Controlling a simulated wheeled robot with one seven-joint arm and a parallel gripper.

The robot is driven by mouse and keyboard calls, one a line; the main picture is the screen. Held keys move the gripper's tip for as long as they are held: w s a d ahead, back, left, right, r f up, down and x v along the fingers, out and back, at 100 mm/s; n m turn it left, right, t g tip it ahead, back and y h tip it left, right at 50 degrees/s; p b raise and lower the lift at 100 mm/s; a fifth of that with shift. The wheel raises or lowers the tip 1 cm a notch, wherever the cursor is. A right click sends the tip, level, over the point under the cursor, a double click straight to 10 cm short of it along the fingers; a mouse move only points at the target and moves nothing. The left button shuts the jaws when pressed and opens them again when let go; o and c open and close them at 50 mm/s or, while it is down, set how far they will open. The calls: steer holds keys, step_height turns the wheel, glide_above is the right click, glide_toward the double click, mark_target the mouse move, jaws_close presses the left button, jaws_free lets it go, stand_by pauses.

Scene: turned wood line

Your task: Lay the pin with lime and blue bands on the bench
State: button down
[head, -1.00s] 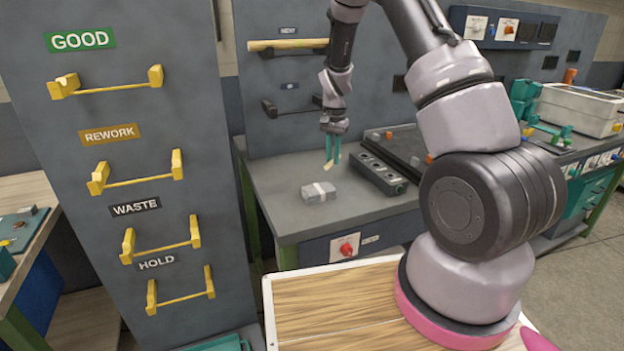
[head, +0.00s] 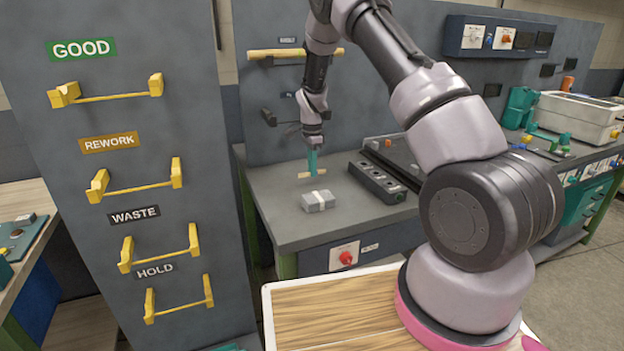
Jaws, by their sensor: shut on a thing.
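My gripper (head: 313,168) has teal fingers pointing down and is shut on a short pale wooden pin (head: 304,175). The pin lies roughly level across the fingertips, with an end showing on each side. Its middle is hidden by the fingers, and I cannot make out lime or blue bands at this size. The pin is over the grey bench (head: 274,205), close to its top, behind the grey block. I cannot tell whether it touches the bench.
A grey block with a pale strap (head: 318,201) sits just in front of the gripper. A dark block with holes (head: 377,183) lies to the right. A long wooden rod (head: 294,52) rests on a rack behind. The bench's left part is clear. A labelled panel (head: 125,215) with yellow holders stands left.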

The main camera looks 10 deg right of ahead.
steer(key=shift+f, duration=1.85)
steer(key=shift+f, duration=0.15)
steer(key=c, duration=0.8)
jaws_free()
steer(key=shift+c, duration=0.2)
